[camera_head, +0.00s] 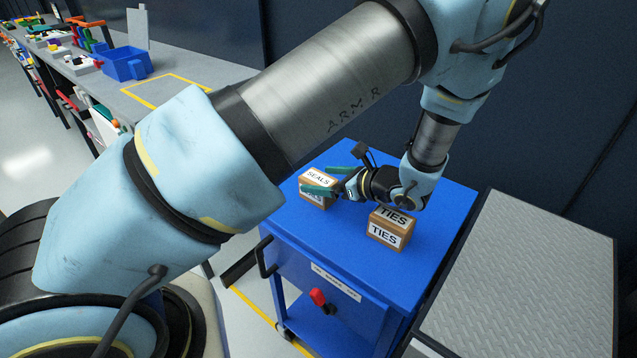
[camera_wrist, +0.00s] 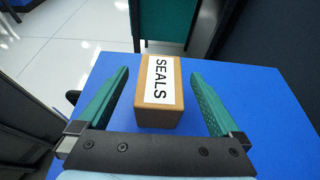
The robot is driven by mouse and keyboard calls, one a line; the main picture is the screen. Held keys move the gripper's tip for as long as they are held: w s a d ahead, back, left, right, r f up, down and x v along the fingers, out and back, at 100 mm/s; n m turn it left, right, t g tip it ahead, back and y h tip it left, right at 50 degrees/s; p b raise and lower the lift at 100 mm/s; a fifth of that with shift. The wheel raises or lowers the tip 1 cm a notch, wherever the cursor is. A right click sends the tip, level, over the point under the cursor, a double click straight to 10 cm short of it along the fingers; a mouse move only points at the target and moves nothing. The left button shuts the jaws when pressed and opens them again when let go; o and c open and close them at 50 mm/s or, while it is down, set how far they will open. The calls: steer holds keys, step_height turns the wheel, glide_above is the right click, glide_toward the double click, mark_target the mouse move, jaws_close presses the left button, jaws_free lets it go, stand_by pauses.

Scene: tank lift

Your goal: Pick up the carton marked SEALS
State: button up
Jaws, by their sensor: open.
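The SEALS carton (camera_head: 317,180) is a small brown box with white labels, standing near the far left edge of the blue cart top (camera_head: 300,233). In the wrist view the SEALS carton (camera_wrist: 160,91) sits between the two green fingers of my gripper (camera_wrist: 166,95), with a gap on each side. My gripper (camera_head: 330,181) is open, reaching leftward over the cart to the carton. In the head view its fingers partly cover the carton.
A grey tread-plate platform (camera_head: 530,270) lies right of the cart. A long workbench (camera_head: 190,75) with a blue bin (camera_head: 125,64) and small parts runs along the back left. A dark wall stands behind the cart. The cart's front right top is clear.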

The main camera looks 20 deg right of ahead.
steer(key=shift+x, duration=0.9)
steer(key=shift+c, duration=0.2)
steer(key=c, duration=1.5)
